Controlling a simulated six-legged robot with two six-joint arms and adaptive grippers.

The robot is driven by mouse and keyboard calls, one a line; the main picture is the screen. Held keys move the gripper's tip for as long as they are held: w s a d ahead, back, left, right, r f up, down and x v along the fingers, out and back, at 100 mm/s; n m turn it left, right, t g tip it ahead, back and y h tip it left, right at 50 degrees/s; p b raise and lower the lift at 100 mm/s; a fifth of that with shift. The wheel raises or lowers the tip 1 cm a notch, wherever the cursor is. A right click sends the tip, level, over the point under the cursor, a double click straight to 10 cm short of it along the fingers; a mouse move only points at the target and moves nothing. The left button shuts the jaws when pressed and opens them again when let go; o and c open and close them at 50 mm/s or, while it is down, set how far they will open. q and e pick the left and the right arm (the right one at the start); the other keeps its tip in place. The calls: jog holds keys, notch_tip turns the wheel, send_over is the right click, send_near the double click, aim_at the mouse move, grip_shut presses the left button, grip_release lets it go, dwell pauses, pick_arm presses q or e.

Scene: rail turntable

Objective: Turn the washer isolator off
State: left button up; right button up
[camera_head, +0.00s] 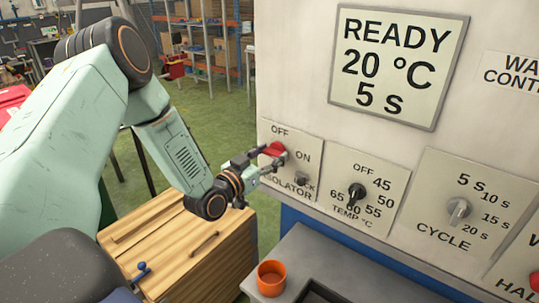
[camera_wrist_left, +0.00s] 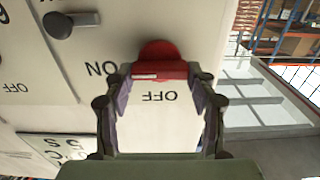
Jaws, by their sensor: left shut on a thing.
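The washer isolator is a pale plate (camera_head: 309,160) marked OFF, ON and ISOLATOR, with a red handle (camera_head: 275,148). My left gripper (camera_head: 264,156) is at the red handle, partly covering it and the lettering. In the left wrist view, the red handle (camera_wrist_left: 160,51) lies between the two fingertips (camera_wrist_left: 161,77), which are shut on it. There the OFF label shows upside down between the fingers and ON at the left. I cannot tell exactly which mark the handle points to. My right gripper is not in view.
A small grey lock knob (camera_head: 302,179) sits beside the handle. The temperature dial (camera_head: 356,192) and cycle dial (camera_head: 458,209) are to the right, below a display reading READY (camera_head: 396,65). An orange cup (camera_head: 271,278) stands on the grey ledge below. A wooden cabinet (camera_head: 205,246) is under my arm.

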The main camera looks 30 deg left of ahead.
pick_arm(q)
jog(key=c, duration=0.4)
jog(key=shift+n, duration=0.3)
jog(key=n+b, duration=0.1)
jog(key=n, duration=0.2)
jog(key=shift+a+b, duration=0.1)
jog(key=shift+b, duration=0.3)
jog(key=n+b, duration=0.2)
jog(key=n, duration=0.2)
jog(key=shift+a+f+n, duration=0.1)
jog(key=shift+n, duration=0.2)
jog(key=n+b, duration=0.3)
jog(key=n, duration=0.2)
jog(key=shift+a+n+b, duration=0.1)
jog(key=shift+n+b, duration=1)
jog(key=shift+n, duration=1.4)
